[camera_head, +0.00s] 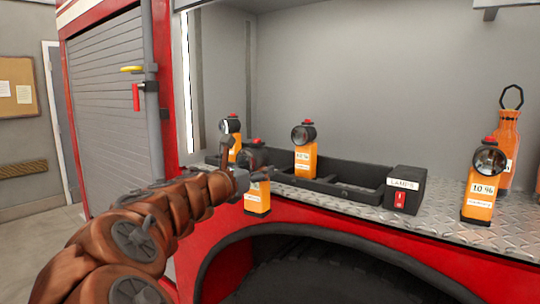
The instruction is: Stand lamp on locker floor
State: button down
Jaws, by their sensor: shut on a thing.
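My gripper (246,180) is shut on an orange lamp (258,200) with a black head and red top knob. The lamp is upright at the locker's front edge, its base showing against the red bodywork. My arm partly hides it, and I cannot tell whether its base touches anything. The locker floor (440,217) is grey diamond plate. Another orange lamp (482,195), labelled 10 %, stands on it at the right. One lamp (305,160) stands in the black charger tray (345,191), and another lamp (231,140) is at the tray's left end, partly hidden.
A black box labelled LAMPS (405,188) with a red switch is at the tray's right end. An orange item with a black loop (508,138) stands behind the right lamp. Bare floor shows between box and right lamp. The wheel arch (330,240) is below.

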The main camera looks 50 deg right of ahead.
jog(key=w+a+f+n+t+y, duration=0.1)
jog(key=w+a+f, duration=0.4)
jog(key=a+f, duration=0.6)
jog(key=w+a+f+n+t+y, duration=0.1)
jog(key=w+a+f+t, duration=0.3)
jog(key=a+f, duration=0.8)
jog(key=w+a+f+n+t+y, duration=0.1)
jog(key=w+a+f+n+t, duration=0.2)
jog(key=w+a+f, duration=0.5)
jog(key=a+f, duration=0.4)
jog(key=f, duration=0.2)
jog(key=shift+a+f+n, duration=0.25)
jog(key=shift+f+n, duration=0.05)
jog(key=shift+w+f, duration=0.1)
jog(key=shift+f, duration=0.05)
